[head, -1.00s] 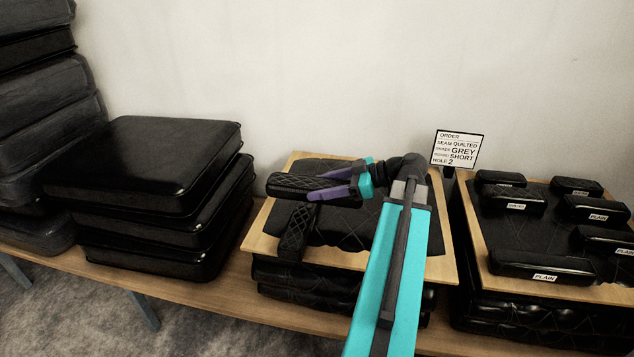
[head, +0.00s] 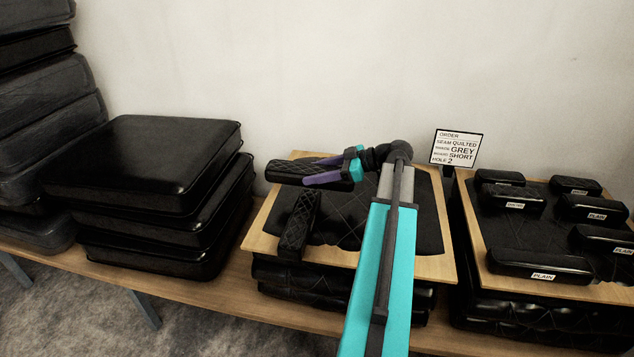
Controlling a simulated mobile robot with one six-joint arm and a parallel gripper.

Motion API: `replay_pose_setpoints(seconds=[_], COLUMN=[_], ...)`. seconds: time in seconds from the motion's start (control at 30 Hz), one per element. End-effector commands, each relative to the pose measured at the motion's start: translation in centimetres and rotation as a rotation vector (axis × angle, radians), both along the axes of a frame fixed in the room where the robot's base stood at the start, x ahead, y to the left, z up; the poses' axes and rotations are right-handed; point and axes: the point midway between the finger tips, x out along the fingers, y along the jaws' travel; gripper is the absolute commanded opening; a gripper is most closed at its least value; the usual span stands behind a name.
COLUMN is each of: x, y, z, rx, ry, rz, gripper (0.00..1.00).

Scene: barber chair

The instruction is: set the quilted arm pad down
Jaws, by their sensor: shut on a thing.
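My gripper (head: 311,171), with purple fingers and teal mounts, is shut on a dark quilted arm pad (head: 284,168). I cannot tell whether the held pad touches the surface below. A second quilted arm pad (head: 297,226) lies on the same board, just in front, pointing toward me.
An order card (head: 457,148) reads quilted, grey, short, hole 2. At right, another board (head: 477,247) holds several black arm pads, some labelled plain. Black cushions are stacked at left (head: 150,165). My arm covers the middle board's front right.

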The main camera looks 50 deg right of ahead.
Motion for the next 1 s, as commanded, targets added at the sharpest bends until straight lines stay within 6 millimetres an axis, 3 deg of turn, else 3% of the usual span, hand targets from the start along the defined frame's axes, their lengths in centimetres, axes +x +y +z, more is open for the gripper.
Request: replay_pose_setpoints(seconds=[0.2, 0.57, 0.83, 0.87, 0.97, 1.0], x=[0.0, 0.0, 0.0, 0.0, 0.0, 0.0], y=[0.0, 0.0, 0.0, 0.0, 0.0, 0.0], z=[-0.3, -3.2, -3.5, -3.6, -3.5, -3.5], rx=[0.001, 0.001, 0.001, -0.001, 0.0, -0.001], ry=[-0.002, -0.002, -0.001, 0.001, 0.001, 0.001], rz=[0.0, 0.0, 0.0, 0.0, 0.001, 0.0], gripper=[0.11, 0.11, 0.11, 0.53, 0.7, 0.7])
